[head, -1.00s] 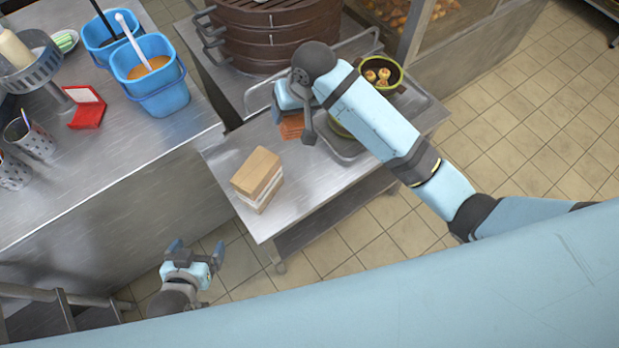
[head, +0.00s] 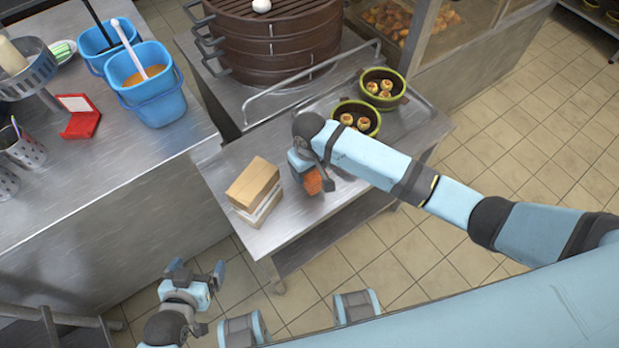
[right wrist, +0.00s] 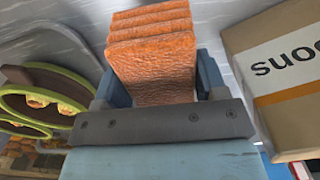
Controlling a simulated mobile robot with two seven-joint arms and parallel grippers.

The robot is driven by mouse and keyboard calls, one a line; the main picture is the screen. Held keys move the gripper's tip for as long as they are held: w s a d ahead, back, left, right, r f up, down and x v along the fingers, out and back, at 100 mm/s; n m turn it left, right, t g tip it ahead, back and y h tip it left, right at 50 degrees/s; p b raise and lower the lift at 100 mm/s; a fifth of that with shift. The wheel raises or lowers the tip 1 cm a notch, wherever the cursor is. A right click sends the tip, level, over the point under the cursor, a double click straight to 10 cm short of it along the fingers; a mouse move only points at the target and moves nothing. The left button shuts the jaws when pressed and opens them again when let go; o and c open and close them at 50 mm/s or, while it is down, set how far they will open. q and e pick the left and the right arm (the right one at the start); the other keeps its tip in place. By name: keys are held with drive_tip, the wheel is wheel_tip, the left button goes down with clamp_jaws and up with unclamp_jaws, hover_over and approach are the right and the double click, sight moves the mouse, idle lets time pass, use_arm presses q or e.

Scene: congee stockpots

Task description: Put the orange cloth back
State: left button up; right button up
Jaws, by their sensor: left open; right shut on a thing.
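The orange cloth (head: 313,182) is folded in several layers. My right gripper (head: 308,172) is shut on it over the steel table (head: 225,165), between the cardboard box and the green bowls. In the right wrist view the cloth (right wrist: 153,50) sticks out between the two fingers of my right gripper (right wrist: 155,88). I cannot tell whether the cloth touches the table top. My left gripper (head: 196,270) is open and empty, low over the floor in front of the counter.
A cardboard box (head: 253,183) stands left of the cloth; it also shows in the right wrist view (right wrist: 283,65). Two green bowls (head: 382,88) with buns sit behind and to the right. Blue buckets (head: 148,90) and a red box (head: 80,117) stand on the left counter. A stacked steamer (head: 270,40) is at the back.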

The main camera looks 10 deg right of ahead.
sight(310, 179)
wheel_tip(310, 179, down, 5)
drive_tip(key=shift+r, duration=0.1)
drive_tip(key=o, duration=0.8)
drive_tip(key=shift+o, duration=0.2)
wheel_tip(310, 179, up, 12)
drive_tip(key=shift+p, duration=0.35)
